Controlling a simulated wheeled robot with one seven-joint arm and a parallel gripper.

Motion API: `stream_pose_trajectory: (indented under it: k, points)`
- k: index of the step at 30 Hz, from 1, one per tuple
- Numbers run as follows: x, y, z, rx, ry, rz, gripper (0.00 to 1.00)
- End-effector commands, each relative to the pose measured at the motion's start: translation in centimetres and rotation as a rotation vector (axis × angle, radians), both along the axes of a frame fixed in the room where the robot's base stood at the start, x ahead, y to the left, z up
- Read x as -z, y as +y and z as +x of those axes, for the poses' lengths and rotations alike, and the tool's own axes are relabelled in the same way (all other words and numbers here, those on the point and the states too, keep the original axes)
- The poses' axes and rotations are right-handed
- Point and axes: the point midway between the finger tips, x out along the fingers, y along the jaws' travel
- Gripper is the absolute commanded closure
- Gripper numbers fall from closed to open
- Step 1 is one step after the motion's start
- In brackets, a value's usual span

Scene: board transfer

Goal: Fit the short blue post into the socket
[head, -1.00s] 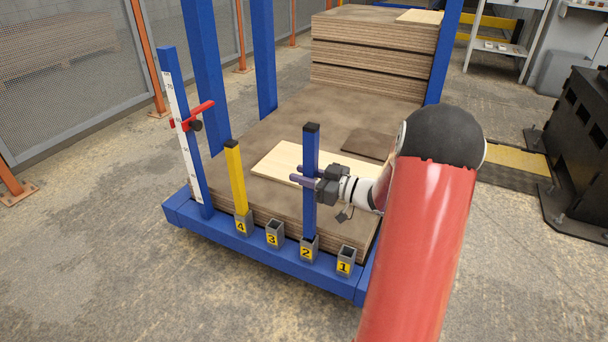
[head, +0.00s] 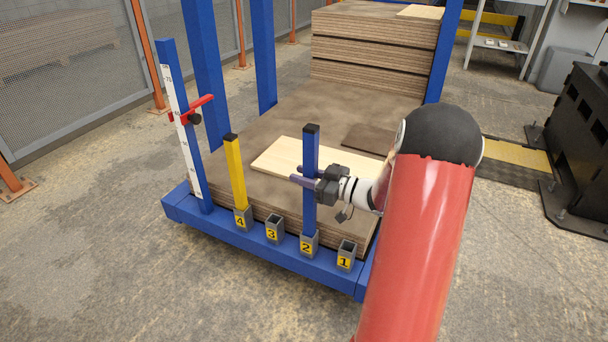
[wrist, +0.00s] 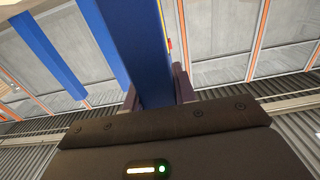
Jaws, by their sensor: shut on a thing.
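The short blue post (head: 311,148), with a black cap, stands upright in the head view. Its lower end meets the mouth of the grey socket marked 2 (head: 309,242) and appears to be inside it; how deep I cannot tell. My gripper (head: 303,177) is shut on the post around mid-height, coming from the right. In the wrist view the post (wrist: 133,45) runs up between the two fingers (wrist: 157,95).
Socket 4 (head: 242,219) holds a yellow post (head: 235,172). Socket 3 (head: 274,230) and socket 1 (head: 346,256) are empty. A tall blue upright with a scale and red pointer (head: 193,115) stands left. Stacked boards (head: 290,120) lie behind the sockets.

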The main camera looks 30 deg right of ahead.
Motion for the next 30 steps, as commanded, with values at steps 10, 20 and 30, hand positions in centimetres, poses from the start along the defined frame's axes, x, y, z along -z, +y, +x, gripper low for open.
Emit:
stream_pose_trajectory:
  k: [10, 20, 30]
  points:
    - [0.9, 0.0, 0.0, 0.0, 0.0, 0.001, 1.0]
    - [1.8, 0.0, 0.0, 0.0, 0.0, 0.001, 1.0]
    - [2.6, 0.0, 0.0, 0.0, -0.001, 0.001, 1.0]
